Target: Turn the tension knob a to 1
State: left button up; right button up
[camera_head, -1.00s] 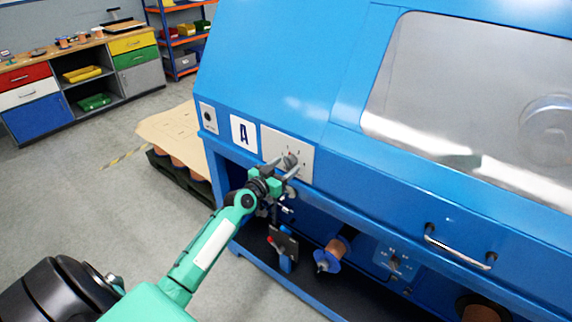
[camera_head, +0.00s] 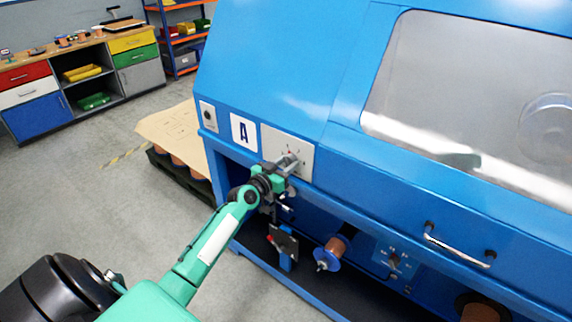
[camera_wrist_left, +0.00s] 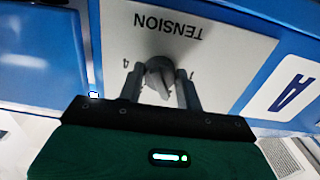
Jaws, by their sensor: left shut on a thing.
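The tension knob a (camera_wrist_left: 157,73) is a grey knob on a pale plate (camera_wrist_left: 220,35) marked TENSION, which appears upside down in the left wrist view. The plate also shows in the head view (camera_head: 304,150), right of the "A" label (camera_head: 243,132) on the blue machine. My left gripper (camera_wrist_left: 160,80) is shut on the knob, one finger on each side. In the head view my left gripper (camera_head: 287,163) covers most of the knob. Some digits show beside the fingers, but the exact setting is unclear. My right gripper is out of view.
Below the plate, the machine's open bay holds a copper spool (camera_head: 338,245) and a second small dial plate (camera_head: 394,262). A metal handle (camera_head: 458,246) sticks out at the right. A pallet with a cardboard sheet (camera_head: 178,135) stands left of the machine.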

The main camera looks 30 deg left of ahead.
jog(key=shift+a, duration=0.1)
pick_arm(q)
jog(key=shift+n, duration=5.8)
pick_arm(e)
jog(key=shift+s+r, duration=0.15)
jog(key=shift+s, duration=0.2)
pick_arm(q)
jog(key=shift+p, duration=0.3)
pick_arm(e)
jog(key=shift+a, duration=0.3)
pick_arm(q)
jog(key=o, duration=1)
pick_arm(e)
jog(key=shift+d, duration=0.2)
